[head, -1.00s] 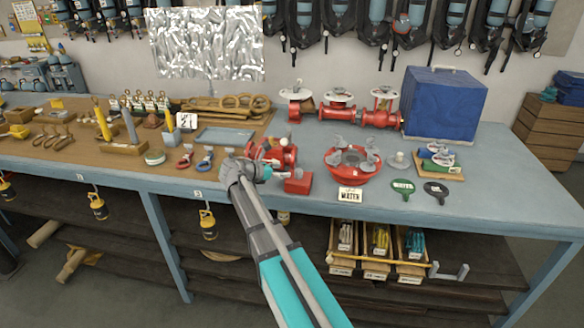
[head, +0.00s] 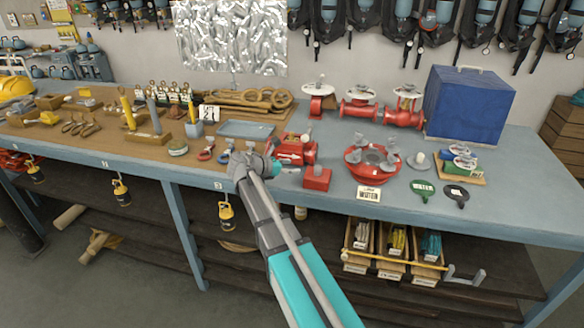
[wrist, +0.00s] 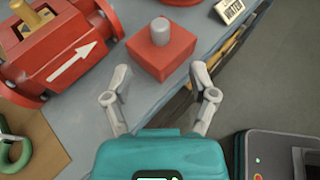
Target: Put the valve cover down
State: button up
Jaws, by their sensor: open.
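The valve cover, a red square block with a grey knob (wrist: 161,48), sits upright on the blue-grey bench near its front edge. It also shows in the head view (head: 317,180), right of my gripper. My gripper (wrist: 160,76) is open, its two grey fingers apart at the block's near side, with nothing held between them. In the head view my gripper (head: 272,166) is partly hidden by my own arm. The red valve body (wrist: 62,58), with a white arrow and a brass-coloured part on top, lies left of the cover.
A red round flange (head: 372,164) with grey wing nuts stands to the right, behind a small label (head: 368,193). Red and blue-handled rings lie left of my gripper. The bench's front edge is close to the cover. Bare bench shows around the cover.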

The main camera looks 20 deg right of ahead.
jog(key=s+a+f+m+g+y, duration=0.1)
jog(key=s+a+f+m+y, duration=0.2)
jog(key=s+m, duration=0.3)
jog(key=s+a+f+m+y, duration=0.4)
jog(key=s+f+m+y, duration=0.1)
jog(key=s, duration=0.4)
jog(key=s+a+f+m+g+y, duration=0.1)
jog(key=s+a+f+m+y, duration=0.3)
jog(key=s+m, duration=0.4)
jog(key=shift+s+a+f+m+g+y, duration=0.15)
jog(key=shift+s+a+m+g+y, duration=0.15)
jog(key=shift+m+y, duration=0.45)
